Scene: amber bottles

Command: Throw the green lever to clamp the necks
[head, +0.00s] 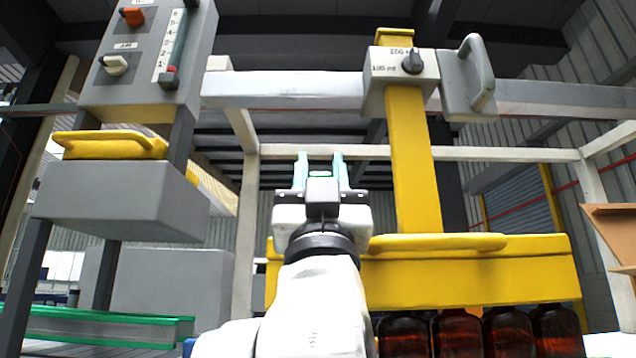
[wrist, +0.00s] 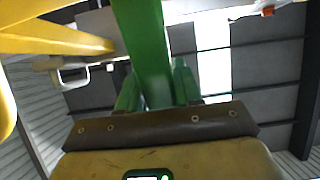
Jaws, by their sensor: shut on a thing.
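My gripper (head: 320,172) points up in the middle of the head view, left of the yellow upright. In the wrist view my gripper (wrist: 156,88) is shut on the green lever (wrist: 145,45), a broad green bar that runs up out of the frame between the fingers. I cannot make out the lever in the head view. The yellow clamp head (head: 470,278) spans the lower right, with a rounded yellow bar along its top. Several amber bottles (head: 503,332) stand under it; their necks are hidden by the clamp head.
A grey box with a dial (head: 402,68) and a grey handle (head: 480,75) sit on the white crossbeam, upper right. A control panel (head: 148,60) with a slider stands upper left, above a grey housing (head: 120,200). A green-edged conveyor (head: 95,328) lies lower left.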

